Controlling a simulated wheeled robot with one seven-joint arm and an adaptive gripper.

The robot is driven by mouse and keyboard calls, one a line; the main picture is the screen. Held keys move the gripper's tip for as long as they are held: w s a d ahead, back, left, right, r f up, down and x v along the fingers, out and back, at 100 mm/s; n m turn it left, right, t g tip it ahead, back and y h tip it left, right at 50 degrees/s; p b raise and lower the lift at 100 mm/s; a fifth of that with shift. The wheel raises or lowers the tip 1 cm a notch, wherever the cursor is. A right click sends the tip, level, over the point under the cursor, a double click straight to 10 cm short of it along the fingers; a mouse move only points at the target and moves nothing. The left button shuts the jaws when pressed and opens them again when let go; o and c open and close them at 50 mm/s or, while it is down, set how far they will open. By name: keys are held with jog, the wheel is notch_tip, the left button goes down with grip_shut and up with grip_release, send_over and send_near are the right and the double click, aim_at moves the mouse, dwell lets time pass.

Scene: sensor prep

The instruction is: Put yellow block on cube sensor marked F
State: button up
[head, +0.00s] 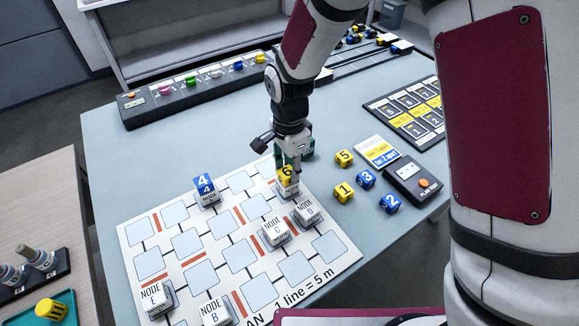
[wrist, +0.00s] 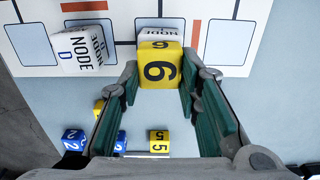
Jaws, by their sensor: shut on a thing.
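The yellow block with a 6 (head: 286,176) is between the fingers of my gripper (head: 291,165), which is shut on it. In the wrist view the yellow block (wrist: 160,68) sits between the green finger pads. A white node cube (head: 286,189) is directly below the block on the board; it also shows just behind the block in the wrist view (wrist: 160,29). Its letter is not readable. The block looks on or very close above this cube; I cannot tell whether they touch.
Node cubes D (head: 307,212), C (head: 275,231), B (head: 214,312) and E (head: 156,298) stand on the white board (head: 345,250). A blue 4 block (head: 203,183) is on another cube. Loose yellow (head: 344,158) and blue blocks (head: 390,203) lie to the right, near a dark device (head: 412,180).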

jog(key=shift+f, duration=0.25)
jog(key=o, duration=1)
